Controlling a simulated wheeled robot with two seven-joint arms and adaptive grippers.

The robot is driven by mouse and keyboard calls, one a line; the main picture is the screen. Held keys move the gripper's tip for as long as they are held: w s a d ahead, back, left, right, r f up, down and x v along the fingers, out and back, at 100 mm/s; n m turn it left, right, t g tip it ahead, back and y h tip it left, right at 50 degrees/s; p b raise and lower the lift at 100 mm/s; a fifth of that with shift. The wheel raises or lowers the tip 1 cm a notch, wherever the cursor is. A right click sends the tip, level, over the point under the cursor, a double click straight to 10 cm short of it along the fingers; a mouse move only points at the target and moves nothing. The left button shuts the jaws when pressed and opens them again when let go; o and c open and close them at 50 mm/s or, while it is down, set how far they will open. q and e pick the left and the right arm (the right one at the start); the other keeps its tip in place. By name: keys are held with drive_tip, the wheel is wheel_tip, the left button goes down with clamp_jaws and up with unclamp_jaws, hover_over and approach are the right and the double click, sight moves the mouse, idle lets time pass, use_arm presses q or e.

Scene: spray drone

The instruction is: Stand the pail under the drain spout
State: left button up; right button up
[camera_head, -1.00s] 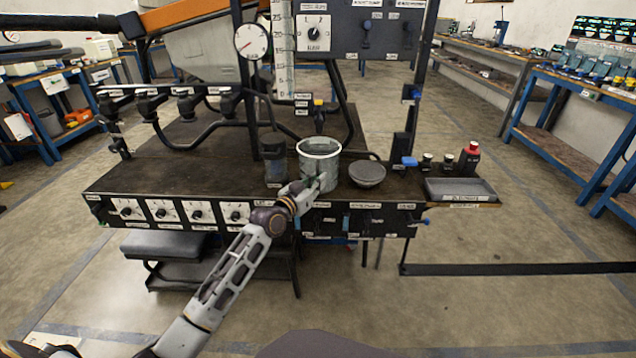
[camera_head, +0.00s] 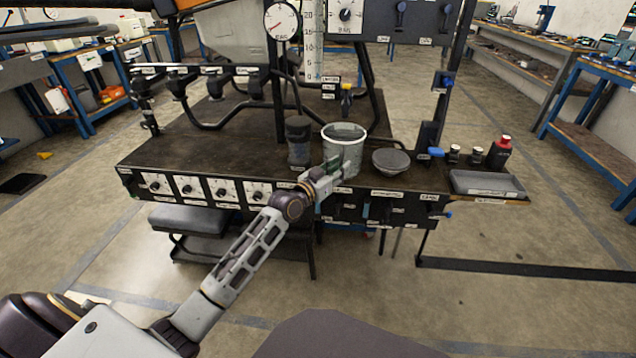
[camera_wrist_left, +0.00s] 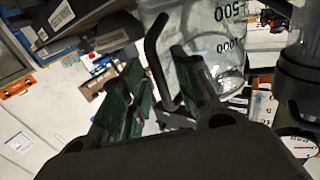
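The pail (camera_head: 344,150), clear grey with a pale rim, stands upright on the dark bench between a dark cup and a grey bowl. In the left wrist view the pail (camera_wrist_left: 215,45) shows volume marks and a dark bent handle (camera_wrist_left: 155,50). My left gripper (camera_head: 330,176) is at the pail's front left side. In the wrist view its green-padded fingers (camera_wrist_left: 158,92) are spread apart, with the handle between them. Contact cannot be told. A yellow-topped fitting (camera_head: 346,98) hangs behind the pail; I cannot tell if it is the drain spout. My right gripper is out of view.
The dark cup (camera_head: 298,140) stands close left of the pail, the grey bowl (camera_head: 391,161) close right. Small bottles (camera_head: 476,155) and a shallow tray (camera_head: 487,185) are farther right. The bench top (camera_head: 215,145) is clear to the left. Posts and pipes rise behind.

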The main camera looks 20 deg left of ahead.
use_arm(q)
drive_tip(key=p+v, duration=0.2)
drive_tip(key=v, duration=0.8)
drive_tip(key=shift+s, duration=0.35)
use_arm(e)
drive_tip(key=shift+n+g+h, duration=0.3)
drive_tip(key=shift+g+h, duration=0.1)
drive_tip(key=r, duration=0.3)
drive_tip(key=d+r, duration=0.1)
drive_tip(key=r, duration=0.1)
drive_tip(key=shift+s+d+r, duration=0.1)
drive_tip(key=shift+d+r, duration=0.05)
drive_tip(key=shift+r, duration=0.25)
use_arm(q)
drive_tip(key=shift+r, duration=0.1)
